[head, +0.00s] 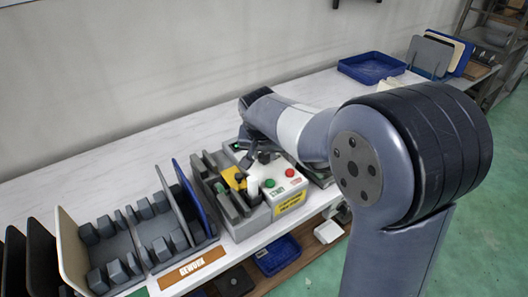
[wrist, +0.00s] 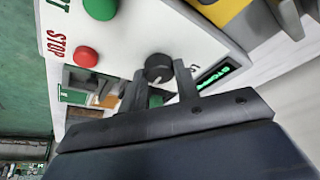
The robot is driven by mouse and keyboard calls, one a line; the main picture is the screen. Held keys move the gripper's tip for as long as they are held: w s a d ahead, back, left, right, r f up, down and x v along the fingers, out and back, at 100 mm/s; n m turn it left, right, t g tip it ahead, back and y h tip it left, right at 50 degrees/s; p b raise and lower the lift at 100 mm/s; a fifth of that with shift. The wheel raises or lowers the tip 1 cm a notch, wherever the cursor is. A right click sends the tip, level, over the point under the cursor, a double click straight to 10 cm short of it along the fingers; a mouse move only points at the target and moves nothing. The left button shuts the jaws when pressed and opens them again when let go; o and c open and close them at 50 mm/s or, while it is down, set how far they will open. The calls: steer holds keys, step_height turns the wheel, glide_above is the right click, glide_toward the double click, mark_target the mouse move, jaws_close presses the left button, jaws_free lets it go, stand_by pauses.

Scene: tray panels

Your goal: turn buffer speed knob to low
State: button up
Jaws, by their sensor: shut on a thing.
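The round black speed knob (wrist: 158,67) sits on the white panel of the buffer machine (wrist: 120,48). My gripper (wrist: 160,76) has one finger on each side of the knob and is shut on it. A pale mark shows on the knob's lower edge, but I cannot read its setting. A small display with green lettering (wrist: 216,76) is right of the knob. In the head view the machine's white panel (head: 286,187) stands on the bench under my arm; the knob is hidden there.
A red button (wrist: 85,57) and a green button (wrist: 100,8) are left of the knob. A slotted grey rack (head: 130,245) with upright panels stands left of the machine. A blue tray (head: 371,68) lies farther back.

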steer(key=n, duration=0.2)
steer(key=n+y+p, duration=0.1)
steer(key=n, duration=0.1)
steer(key=shift+d+r+y, duration=0.1)
steer(key=shift+d+y, duration=0.05)
steer(key=shift+y, duration=0.15)
steer(key=n, duration=0.2)
steer(key=n+y, duration=0.1)
steer(key=n, duration=0.1)
steer(key=shift+w+d+n+g+y, duration=0.1)
steer(key=shift+d+n+g+y, duration=0.05)
steer(key=shift+n+g+y, duration=0.2)
steer(key=n+g+y+b, duration=0.1)
steer(key=n, duration=0.3)
steer(key=shift+w, duration=0.1)
steer(key=shift+n+g+y+b, duration=0.35)
steer(key=shift+n+g, duration=0.5)
steer(key=shift+n, duration=1.2)
steer(key=o, duration=1)
steer(key=shift+c, duration=0.2)
steer(key=w+v, duration=0.1)
steer(key=v, duration=0.9)
steer(key=shift+s+r, duration=0.3)
steer(key=shift+s, duration=0.1)
steer(key=shift+d+f, duration=0.1)
